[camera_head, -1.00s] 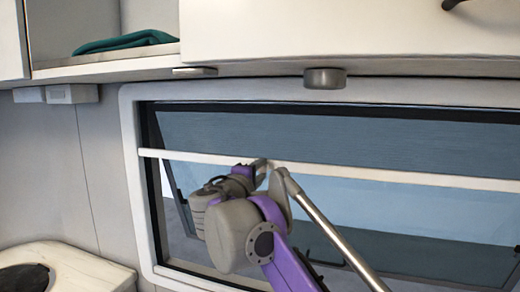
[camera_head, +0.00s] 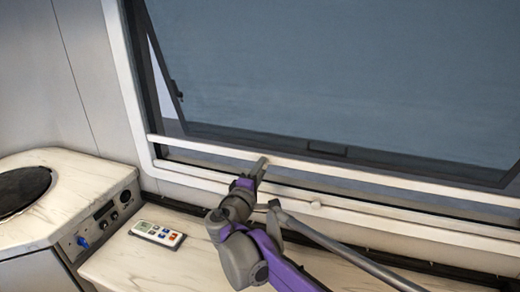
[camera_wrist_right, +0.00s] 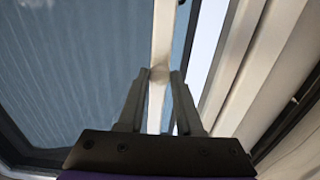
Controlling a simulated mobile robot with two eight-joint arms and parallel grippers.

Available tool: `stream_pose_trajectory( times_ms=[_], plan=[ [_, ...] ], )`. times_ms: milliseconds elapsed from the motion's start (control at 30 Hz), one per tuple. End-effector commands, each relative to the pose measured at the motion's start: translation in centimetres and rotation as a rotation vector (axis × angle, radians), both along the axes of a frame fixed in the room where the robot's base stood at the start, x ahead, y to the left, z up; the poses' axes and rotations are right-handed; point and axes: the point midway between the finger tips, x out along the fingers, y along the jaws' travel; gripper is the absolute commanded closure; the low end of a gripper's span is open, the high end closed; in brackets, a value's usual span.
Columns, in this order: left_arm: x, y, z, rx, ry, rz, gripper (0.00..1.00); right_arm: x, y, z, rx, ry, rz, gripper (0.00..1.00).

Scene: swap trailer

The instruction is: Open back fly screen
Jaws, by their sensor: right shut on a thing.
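The fly screen (camera_head: 330,70) is a grey-blue, finely lined sheet that hangs over most of the back window. Its white bottom bar (camera_head: 380,179) now lies low, just above the lower window frame, with a narrow gap below it. My right gripper (camera_head: 259,170) is at this bar, left of its middle. In the right wrist view the two fingers (camera_wrist_right: 158,88) stand on either side of the white bar (camera_wrist_right: 162,40) and are shut on it. The tilted window pane's dark frame shows through the screen. My left gripper is not in view.
The pale window frame (camera_head: 122,75) borders the screen. Below is a marbled counter (camera_head: 115,263) with a remote control (camera_head: 157,234) on it. At left a raised unit has knobs on its front (camera_head: 104,218) and a dark round top (camera_head: 22,190).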

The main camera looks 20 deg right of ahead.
Motion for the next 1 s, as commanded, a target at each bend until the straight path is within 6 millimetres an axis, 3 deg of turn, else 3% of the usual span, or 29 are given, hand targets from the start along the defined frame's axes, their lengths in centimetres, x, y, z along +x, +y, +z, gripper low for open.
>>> stream_pose_trajectory(
  times_ms=[33,100,300,800,833,1000],
  plan=[
    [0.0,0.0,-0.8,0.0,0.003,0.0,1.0,0.1,0.0,-1.6,0.001,0.002,0.001,1.0],
    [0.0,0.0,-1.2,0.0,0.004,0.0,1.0,0.1,0.0,-2.9,0.001,0.001,0.001,1.0],
    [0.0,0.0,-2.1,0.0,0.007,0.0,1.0,0.1,0.0,-5.3,0.001,0.001,0.001,1.0],
    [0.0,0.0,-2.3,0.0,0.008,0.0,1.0,0.1,0.1,-6.0,0.0,0.0,0.001,1.0],
    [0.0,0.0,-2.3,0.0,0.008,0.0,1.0,0.1,0.1,-6.0,0.0,0.0,0.001,0.64],
    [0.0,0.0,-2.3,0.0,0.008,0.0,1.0,0.1,0.0,-5.9,0.0,0.0,0.001,0.35]
  ],
)
